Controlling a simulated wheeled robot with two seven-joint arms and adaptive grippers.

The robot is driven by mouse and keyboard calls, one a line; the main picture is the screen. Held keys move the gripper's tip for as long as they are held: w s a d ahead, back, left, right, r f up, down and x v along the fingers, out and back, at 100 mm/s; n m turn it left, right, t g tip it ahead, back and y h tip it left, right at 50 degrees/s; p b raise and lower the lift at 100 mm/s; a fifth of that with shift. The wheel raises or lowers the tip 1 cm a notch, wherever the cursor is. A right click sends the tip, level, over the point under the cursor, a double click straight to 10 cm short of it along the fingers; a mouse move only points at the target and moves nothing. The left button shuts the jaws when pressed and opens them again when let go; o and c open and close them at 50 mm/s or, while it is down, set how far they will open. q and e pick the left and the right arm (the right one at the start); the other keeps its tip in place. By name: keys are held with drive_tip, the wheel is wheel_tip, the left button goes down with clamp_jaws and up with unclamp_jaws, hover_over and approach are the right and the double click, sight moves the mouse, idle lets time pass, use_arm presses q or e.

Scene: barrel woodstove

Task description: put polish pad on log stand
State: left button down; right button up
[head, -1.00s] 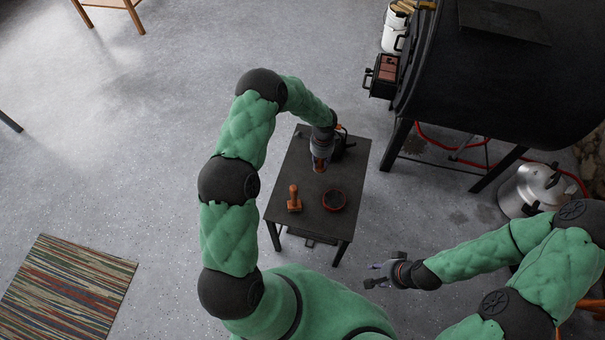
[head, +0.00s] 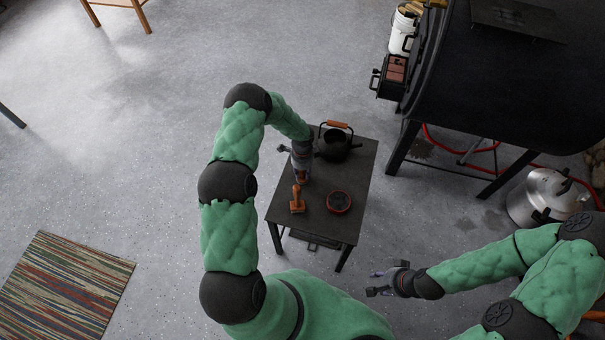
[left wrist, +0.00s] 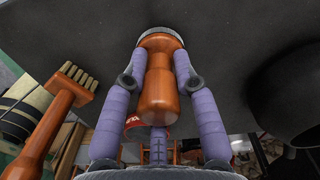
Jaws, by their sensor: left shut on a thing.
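The polish pad (left wrist: 158,82) has a turned orange-brown wooden handle and a grey round pad at its far end. My left gripper (head: 301,174) is shut on its handle, with purple fingers on both sides in the left wrist view (left wrist: 157,95). It is over the left part of a small dark table (head: 351,225); whether the pad touches the tabletop, I cannot tell. No separate log stand can be made out for certain; the dark table may be it. My right gripper (head: 379,282) is open and empty, in front of the table to the right.
A wooden-handled brush (head: 297,201) and a round reddish tin (head: 339,201) sit on the table's near half. A black kettle (head: 337,144) stands at its back. The black barrel stove (head: 510,75) is to the right.

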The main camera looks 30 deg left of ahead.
use_arm(q)
drive_tip(key=shift+w, duration=0.1)
drive_tip(key=shift+f, duration=0.1)
drive_tip(key=c, duration=1)
unclamp_jaws()
drive_tip(key=shift+o, duration=0.2)
